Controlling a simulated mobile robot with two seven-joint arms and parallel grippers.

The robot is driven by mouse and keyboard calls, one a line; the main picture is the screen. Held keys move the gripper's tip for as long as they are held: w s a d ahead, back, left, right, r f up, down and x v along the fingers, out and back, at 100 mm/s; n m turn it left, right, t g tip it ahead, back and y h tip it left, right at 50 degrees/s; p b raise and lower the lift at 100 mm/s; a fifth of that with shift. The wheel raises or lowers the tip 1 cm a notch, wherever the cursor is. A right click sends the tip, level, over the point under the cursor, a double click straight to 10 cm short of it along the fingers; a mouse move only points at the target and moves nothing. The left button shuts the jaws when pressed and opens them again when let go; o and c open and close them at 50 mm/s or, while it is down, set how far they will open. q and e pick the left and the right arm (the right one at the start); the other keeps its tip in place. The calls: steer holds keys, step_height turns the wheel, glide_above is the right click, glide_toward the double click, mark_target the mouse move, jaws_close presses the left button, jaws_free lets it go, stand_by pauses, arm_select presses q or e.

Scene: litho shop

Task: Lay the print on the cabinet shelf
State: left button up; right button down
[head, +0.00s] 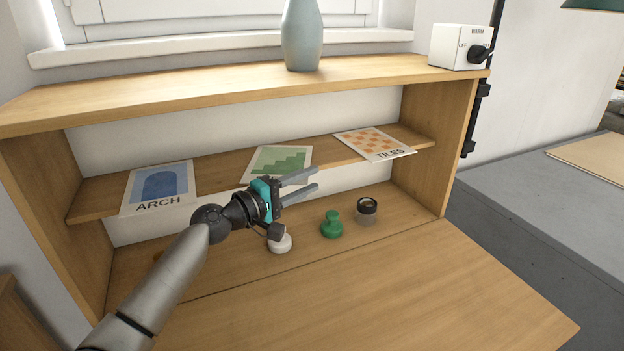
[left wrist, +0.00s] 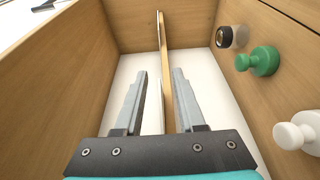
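Three prints lie on the cabinet's middle shelf (head: 220,163) in the head view. A blue ARCH print (head: 160,188) is at the left, a green stepped print (head: 277,162) in the middle, and an orange TILES print (head: 374,145) at the right. Their front edges reach to or past the shelf's front edge. My left gripper (head: 316,180) is just in front of the green print, pointing right, fingers apart. In the left wrist view the gripper (left wrist: 158,72) is open, with a thin pale edge between its fingers, perhaps the green print; contact is unclear. My right gripper is out of view.
A white knob (head: 280,243), a green knob-shaped piece (head: 331,225) and a dark-topped loupe (head: 367,210) stand on the cabinet floor below the shelf. A vase (head: 302,35) and a switch box (head: 458,46) stand on top. The front panel (head: 400,290) is clear.

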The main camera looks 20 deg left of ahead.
arm_select(q)
steer(key=shift+x, duration=0.75)
jaws_close()
stand_by(1.0)
